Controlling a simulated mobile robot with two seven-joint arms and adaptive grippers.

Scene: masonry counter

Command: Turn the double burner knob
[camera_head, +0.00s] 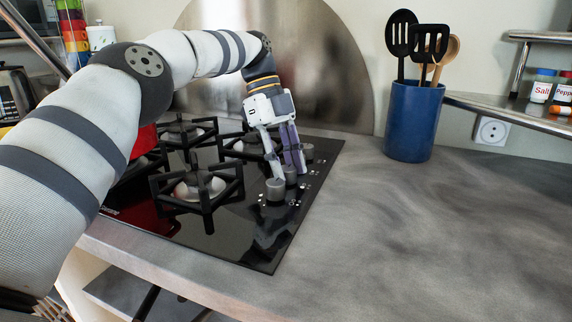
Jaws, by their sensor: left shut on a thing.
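A black glass gas cooktop (240,245) is set into the counter. A row of grey burner knobs runs along its right side. The nearest knob (275,191) stands clear in front. A second knob (290,175) is just behind it, and another knob (307,153) is farther back. My left gripper (287,174) reaches down from above, with its fingers closed around the second knob, which they partly hide. I cannot tell from the markings which knob is the double burner one. My right gripper is out of view.
Black pan supports (207,190) stand left of the knobs. A red pot (145,141) is partly hidden behind my left arm. A blue utensil crock (412,122) stands on the counter at the back right. The counter (420,240) right of the cooktop is clear.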

